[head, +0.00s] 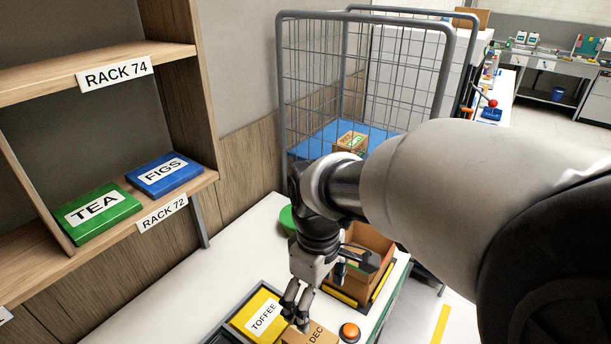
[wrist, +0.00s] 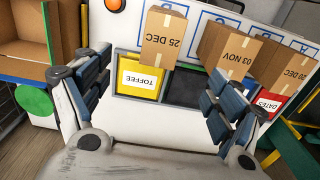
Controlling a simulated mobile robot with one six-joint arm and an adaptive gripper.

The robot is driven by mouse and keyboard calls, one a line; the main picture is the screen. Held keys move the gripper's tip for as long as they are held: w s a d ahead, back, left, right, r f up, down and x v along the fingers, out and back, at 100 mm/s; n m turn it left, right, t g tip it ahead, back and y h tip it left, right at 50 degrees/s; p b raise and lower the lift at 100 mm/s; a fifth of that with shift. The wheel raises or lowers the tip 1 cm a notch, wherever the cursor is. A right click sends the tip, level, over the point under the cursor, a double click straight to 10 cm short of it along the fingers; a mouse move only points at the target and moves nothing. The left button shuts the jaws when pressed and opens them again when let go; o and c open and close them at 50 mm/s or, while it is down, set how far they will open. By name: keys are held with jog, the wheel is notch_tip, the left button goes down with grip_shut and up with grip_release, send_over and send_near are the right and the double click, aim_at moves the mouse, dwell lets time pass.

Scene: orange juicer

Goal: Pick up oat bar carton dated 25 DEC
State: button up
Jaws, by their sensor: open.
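The carton dated 25 DEC (wrist: 165,38) is a brown box with a tape strip, upside down in the wrist view at top centre. Its top, reading DEC, shows at the bottom edge of the head view (head: 312,336), partly cut off. My gripper (head: 296,308) is open and empty, and points down above the table close to this carton. In the wrist view the fingers (wrist: 162,78) are spread wide, with the carton lying beyond their tips and between their lines. I cannot tell the exact height gap.
Cartons 03 NOV (wrist: 229,52) and 20 DEC (wrist: 283,66) stand beside it. Yellow TOFFEE (wrist: 140,78) and red DATES (wrist: 268,103) boxes sit in the tray. An orange button (head: 349,332) is near the carton. An open cardboard box (head: 372,243) and wire cage (head: 365,70) stand behind.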

aim_at(311, 337)
notch_tip(311, 337, down, 12)
jog(key=b, duration=0.3)
jog(key=shift+s+r, duration=0.1)
jog(key=shift+r, duration=0.05)
jog(key=shift+a+f+b, duration=0.2)
jog(key=shift+f+b, duration=0.3)
jog(key=shift+f, duration=1)
jog(key=shift+a+f+b, duration=0.15)
jog(key=shift+f+b, duration=0.3)
jog(key=shift+f, duration=1)
jog(key=shift+c, duration=0.2)
jog(key=c, duration=1.2)
